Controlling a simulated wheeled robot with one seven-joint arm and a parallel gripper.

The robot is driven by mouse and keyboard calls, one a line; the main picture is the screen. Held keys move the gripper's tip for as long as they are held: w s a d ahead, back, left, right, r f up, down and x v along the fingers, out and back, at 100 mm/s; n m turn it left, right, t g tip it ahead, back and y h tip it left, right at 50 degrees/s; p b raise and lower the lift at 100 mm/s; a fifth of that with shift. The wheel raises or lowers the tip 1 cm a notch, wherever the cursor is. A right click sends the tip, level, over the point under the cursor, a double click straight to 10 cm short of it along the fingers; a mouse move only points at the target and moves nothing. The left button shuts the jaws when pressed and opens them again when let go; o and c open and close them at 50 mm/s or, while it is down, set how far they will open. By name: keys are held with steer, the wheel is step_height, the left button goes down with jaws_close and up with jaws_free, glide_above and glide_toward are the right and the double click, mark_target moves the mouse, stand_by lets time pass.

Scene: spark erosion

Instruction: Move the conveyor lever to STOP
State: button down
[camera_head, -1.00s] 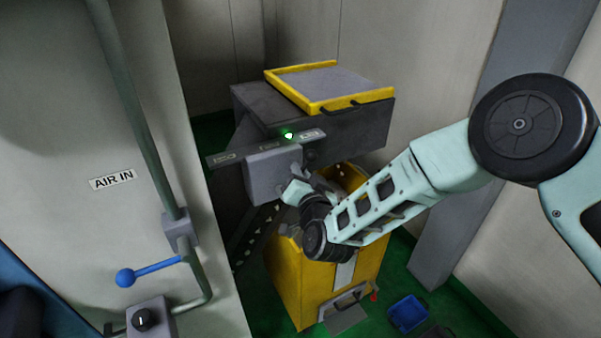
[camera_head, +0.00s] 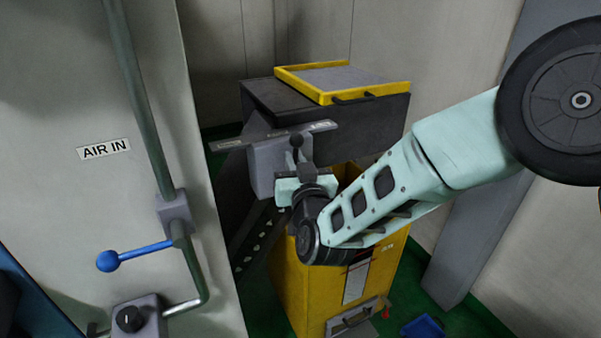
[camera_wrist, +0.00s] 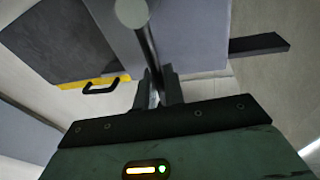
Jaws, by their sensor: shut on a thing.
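My gripper (camera_head: 307,176) is at the lever, just below the knob, in front of the box. In the wrist view the rod (camera_wrist: 149,50) runs down between my gripper's fingers (camera_wrist: 160,90), which are shut on it. The rounded end of the lever (camera_wrist: 131,13) sticks out beyond them.
A dark machine body with a yellow-edged top (camera_head: 345,80) is behind the box. A yellow bin (camera_head: 310,290) stands below my arm. At left, a grey cabinet panel carries a blue-handled valve (camera_head: 140,254) and a knob box (camera_head: 135,318). A blue tray (camera_head: 423,326) lies on the green floor.

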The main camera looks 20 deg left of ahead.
steer(key=shift+s+a+n+b, duration=0.2)
steer(key=shift+n+b, duration=0.15)
steer(key=shift+n, duration=0.15)
steer(key=c, duration=1.6)
jaws_free()
steer(key=shift+o, duration=0.2)
steer(key=shift+s+d, duration=0.1)
steer(key=b+v, duration=0.5)
steer(key=v, duration=1.2)
steer(key=shift+f, duration=0.2)
